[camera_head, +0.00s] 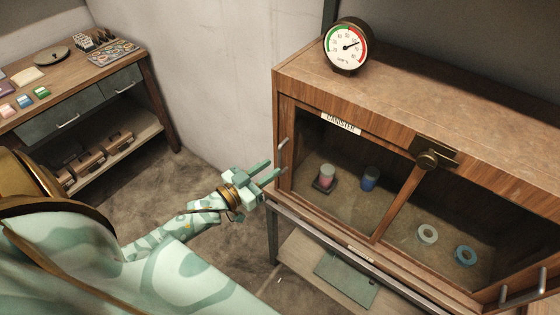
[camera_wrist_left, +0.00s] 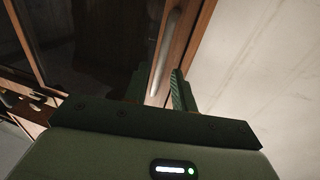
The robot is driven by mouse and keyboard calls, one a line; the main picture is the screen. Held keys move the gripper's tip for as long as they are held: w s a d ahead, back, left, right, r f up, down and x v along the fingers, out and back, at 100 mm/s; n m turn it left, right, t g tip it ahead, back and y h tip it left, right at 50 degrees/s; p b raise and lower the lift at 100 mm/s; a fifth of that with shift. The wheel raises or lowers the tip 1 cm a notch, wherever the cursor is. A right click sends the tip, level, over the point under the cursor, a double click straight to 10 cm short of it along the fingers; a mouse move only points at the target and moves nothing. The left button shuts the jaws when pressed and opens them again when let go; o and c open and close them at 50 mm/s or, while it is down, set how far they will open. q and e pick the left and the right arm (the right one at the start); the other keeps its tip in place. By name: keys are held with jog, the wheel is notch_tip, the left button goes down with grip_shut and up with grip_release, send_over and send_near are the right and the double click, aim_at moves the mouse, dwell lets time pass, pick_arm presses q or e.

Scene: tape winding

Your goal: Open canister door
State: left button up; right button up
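The wooden canister cabinet (camera_head: 430,80) has glass doors and a "CANISTER" label (camera_head: 341,124). Its left door (camera_head: 335,165) appears shut, with a thin vertical metal handle (camera_head: 282,152) at its left edge. My left gripper (camera_head: 271,170) is at that handle, with its fingers pointing toward the door. In the left wrist view, the handle (camera_wrist_left: 166,50) runs down between the two parted fingertips (camera_wrist_left: 158,82). The fingers look open, with gaps beside the handle; contact cannot be told. My right gripper is not in view.
A round gauge (camera_head: 348,46) stands on the cabinet top. A brass latch (camera_head: 430,158) sits at the centre frame. Two small canisters (camera_head: 370,179) and two rings (camera_head: 428,234) are behind the glass. A workbench (camera_head: 75,85) stands at left; floor between is clear.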

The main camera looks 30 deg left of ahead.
aim_at(279, 164)
pick_arm(q)
jog(key=x, duration=0.4)
jog(key=shift+w+d, duration=0.1)
jog(key=shift+w, duration=0.2)
grip_shut()
jog(key=shift+d, duration=0.1)
